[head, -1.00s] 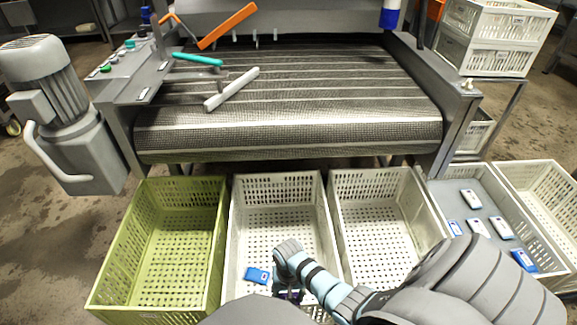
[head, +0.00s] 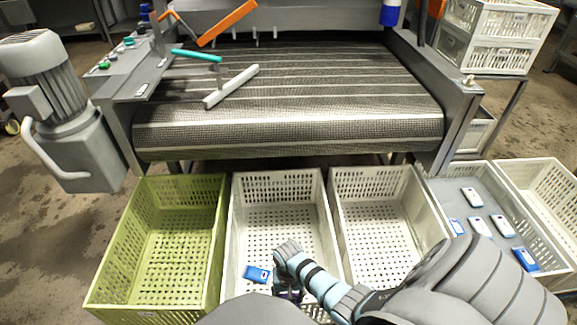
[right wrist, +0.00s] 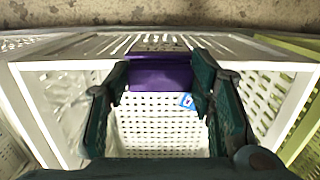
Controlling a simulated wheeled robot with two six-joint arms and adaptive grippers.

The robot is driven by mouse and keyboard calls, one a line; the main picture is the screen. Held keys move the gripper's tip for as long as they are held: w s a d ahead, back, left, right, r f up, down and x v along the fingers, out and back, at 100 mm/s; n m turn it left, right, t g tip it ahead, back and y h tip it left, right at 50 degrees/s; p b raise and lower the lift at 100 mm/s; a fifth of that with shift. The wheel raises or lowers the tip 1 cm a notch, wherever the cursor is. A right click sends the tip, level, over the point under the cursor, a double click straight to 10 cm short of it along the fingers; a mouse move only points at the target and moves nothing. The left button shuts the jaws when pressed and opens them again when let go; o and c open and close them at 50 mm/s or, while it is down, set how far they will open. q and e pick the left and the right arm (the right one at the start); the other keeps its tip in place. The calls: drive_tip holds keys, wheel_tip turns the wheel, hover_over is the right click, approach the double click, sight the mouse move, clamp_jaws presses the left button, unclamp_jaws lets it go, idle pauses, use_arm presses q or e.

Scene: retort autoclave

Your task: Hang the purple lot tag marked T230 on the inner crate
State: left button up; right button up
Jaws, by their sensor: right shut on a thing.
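The purple lot tag (right wrist: 158,76) is between the two dark fingers of my right gripper (right wrist: 160,92), which is shut on it. The tag is at the rim of a white slotted crate (right wrist: 160,133), over its inner side in the right wrist view; I cannot tell whether it touches the rim. Its marking is not readable. In the head view, my right gripper (head: 288,294) is low at the near end of this left-hand white crate (head: 276,178), mostly hidden by my arm. My left gripper is not in view.
A blue and white device (head: 257,274) lies in the same crate. A green crate (head: 180,182) stands to the left, another white crate (head: 372,174) to the right. A grey tray (head: 460,185) holds several devices. A mesh conveyor (head: 290,125) lies behind the crates.

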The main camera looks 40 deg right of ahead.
drive_tip(key=shift+f+b, duration=0.4)
drive_tip(key=shift+f, duration=0.25)
drive_tip(key=o, duration=1)
drive_tip(key=shift+o, duration=0.2)
wheel_tip(320, 180, up, 12)
drive_tip(key=shift+w+d, duration=0.25)
drive_tip(key=shift+w, duration=0.1)
